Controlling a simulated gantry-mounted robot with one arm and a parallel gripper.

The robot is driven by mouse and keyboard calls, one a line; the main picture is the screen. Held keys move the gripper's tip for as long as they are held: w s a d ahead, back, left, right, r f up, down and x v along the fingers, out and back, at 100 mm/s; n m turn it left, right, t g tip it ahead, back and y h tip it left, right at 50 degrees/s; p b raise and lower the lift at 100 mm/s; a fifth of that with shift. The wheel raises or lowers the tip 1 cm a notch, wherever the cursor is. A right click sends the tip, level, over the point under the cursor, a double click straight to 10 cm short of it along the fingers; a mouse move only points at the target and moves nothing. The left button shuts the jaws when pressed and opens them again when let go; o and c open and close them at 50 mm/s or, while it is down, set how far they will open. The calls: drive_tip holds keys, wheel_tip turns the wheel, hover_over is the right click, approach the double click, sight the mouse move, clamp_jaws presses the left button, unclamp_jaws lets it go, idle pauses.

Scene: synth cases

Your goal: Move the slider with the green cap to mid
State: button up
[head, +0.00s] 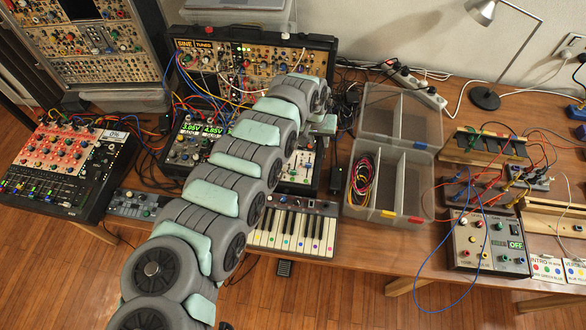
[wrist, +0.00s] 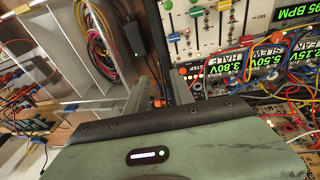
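A pale slider panel (wrist: 215,30) with several capped sliders is at the top right of the wrist view. The panel (head: 300,168) also shows in the head view, partly covered by my arm. My gripper (wrist: 158,92) is open, its fingers apart beside the panel's left edge. It touches no slider cap that I can see. In the head view my arm hides the fingertips.
A clear divided bin (head: 388,180) with cables stands right of the panel, its lid raised behind. A small keyboard (head: 295,228) lies in front. Patch cables (wrist: 290,80) crowd the panel's right side. A black adapter (head: 338,172) lies between panel and bin.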

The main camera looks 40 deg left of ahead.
sight(293, 172)
drive_tip(key=s+a+g, duration=0.3)
drive_tip(key=s, duration=0.6)
drive_tip(key=f, duration=0.3)
drive_tip(key=f+b, duration=0.1)
drive_tip(key=f, duration=0.5)
drive_tip(key=shift+d, duration=0.3)
drive_tip(key=shift+w+a+f, duration=0.1)
drive_tip(key=shift+f, duration=0.4)
drive_tip(key=shift+c, duration=0.3)
clamp_jaws()
